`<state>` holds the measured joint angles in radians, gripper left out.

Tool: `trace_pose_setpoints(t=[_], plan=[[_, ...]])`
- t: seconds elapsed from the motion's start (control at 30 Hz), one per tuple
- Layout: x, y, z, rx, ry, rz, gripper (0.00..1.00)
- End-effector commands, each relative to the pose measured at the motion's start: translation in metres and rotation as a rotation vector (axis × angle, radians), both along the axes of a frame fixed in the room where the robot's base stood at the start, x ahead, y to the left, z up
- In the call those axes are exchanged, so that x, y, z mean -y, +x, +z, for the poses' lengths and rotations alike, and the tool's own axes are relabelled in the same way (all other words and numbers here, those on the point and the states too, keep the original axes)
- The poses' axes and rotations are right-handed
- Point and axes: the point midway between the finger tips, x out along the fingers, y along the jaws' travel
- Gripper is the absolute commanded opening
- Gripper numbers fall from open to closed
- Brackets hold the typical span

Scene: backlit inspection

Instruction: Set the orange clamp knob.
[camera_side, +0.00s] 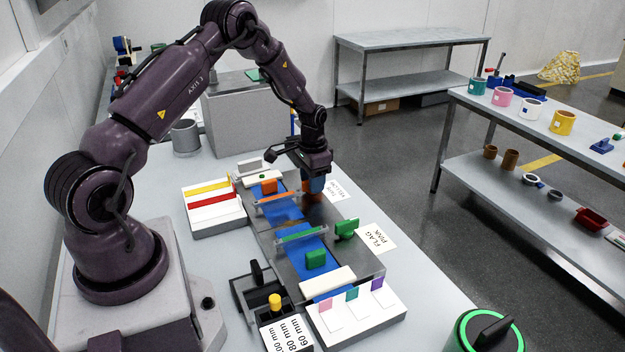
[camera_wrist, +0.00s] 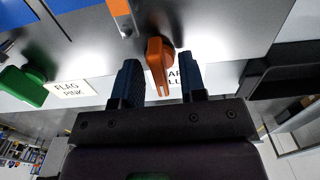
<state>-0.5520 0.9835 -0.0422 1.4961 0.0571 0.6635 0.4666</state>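The orange clamp knob (camera_wrist: 156,50) shows in the wrist view on the edge of a grey plate, its handle pointing down the picture toward my gripper. My gripper (camera_wrist: 159,66) is open, with one dark blue finger on each side of the knob handle and a visible gap at each side. In the side view my gripper (camera_side: 313,184) is low at the far right part of the grey fixture (camera_side: 292,258). It largely hides the orange knob there.
A green knob (camera_side: 346,228) stands on the fixture's right edge beside a FLAG PINK card (camera_side: 377,238). An orange bar (camera_side: 278,197) and a green bar (camera_side: 300,233) cross the blue strip. A tray with yellow and red strips (camera_side: 218,222) lies left. Another partly covered card (camera_side: 337,190) lies by my gripper.

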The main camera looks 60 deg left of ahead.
Motion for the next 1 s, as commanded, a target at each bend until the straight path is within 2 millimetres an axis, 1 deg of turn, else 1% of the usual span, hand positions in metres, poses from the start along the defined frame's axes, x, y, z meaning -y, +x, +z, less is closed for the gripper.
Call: trace_pose_setpoints(t=[0.07,0.17,0.27,0.5,0.6,0.7,0.83,1.0], plan=[[0.0,0.0,0.001,0.0,0.0,-0.001,0.38],[0.0,0.001,0.008,0.001,0.001,-0.001,0.38],[0.0,0.001,0.023,0.004,0.002,-0.001,0.38],[0.0,0.001,0.077,0.004,0.002,-0.001,0.38],[0.0,0.001,0.097,0.004,0.002,-0.001,0.38],[0.0,0.001,0.113,0.004,0.002,0.0,0.38],[0.0,0.0,0.125,0.002,0.001,0.0,0.38],[0.0,0.0,0.13,0.0,0.0,0.0,0.38]])
